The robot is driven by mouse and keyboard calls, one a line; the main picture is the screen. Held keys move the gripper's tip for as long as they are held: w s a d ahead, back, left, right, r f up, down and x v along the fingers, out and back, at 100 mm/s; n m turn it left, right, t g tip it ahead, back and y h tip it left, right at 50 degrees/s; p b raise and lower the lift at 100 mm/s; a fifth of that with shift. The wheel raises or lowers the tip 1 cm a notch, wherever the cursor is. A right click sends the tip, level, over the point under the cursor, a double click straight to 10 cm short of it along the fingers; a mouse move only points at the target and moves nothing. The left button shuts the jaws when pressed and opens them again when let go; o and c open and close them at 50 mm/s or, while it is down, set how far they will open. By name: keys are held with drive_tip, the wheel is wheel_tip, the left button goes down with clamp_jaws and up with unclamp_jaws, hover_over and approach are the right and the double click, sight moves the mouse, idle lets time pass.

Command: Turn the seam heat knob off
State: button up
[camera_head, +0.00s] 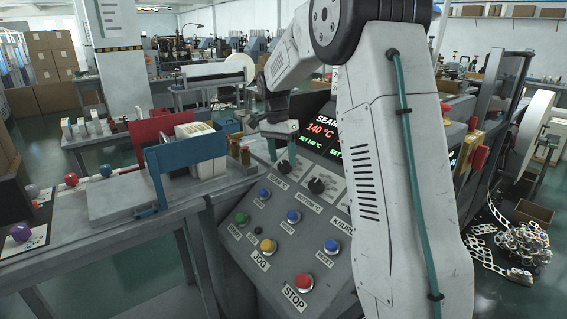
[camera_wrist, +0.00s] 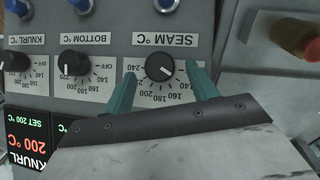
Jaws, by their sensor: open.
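The seam heat knob (camera_wrist: 159,67) is a round black dial with a white pointer mark, under the upside-down "SEAM °C" label in the wrist view. Its mark appears to point toward the numbers at the lower right, away from the label. My gripper (camera_wrist: 162,72) is open, with one teal finger on each side of the knob and gaps visible between. Whether the fingertips reach down to the knob's depth is unclear. In the head view my gripper (camera_head: 282,153) hangs over the knob at the panel's upper left. The seam display (camera_head: 318,128) reads 140 °C, set 140 °C.
The bottom heat knob (camera_wrist: 74,62) and knurl knob (camera_wrist: 14,61) sit beside it. Blue buttons (camera_wrist: 166,4) line the panel nearby. The stop button (camera_head: 303,281) is low on the panel. My arm hides the panel's right side.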

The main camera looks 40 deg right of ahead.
drive_tip(key=shift+s+f, duration=0.2)
drive_tip(key=shift+f, duration=1)
drive_tip(key=c, duration=1)
drive_tip(key=shift+w+n+g+h, duration=0.1)
drive_tip(key=shift+n+g+h, duration=0.25)
drive_tip(key=shift+n+g, duration=0.6)
drive_tip(key=shift+w+n+g+h, duration=0.1)
drive_tip(key=shift+n+g+h, duration=0.3)
drive_tip(key=shift+n, duration=1.05)
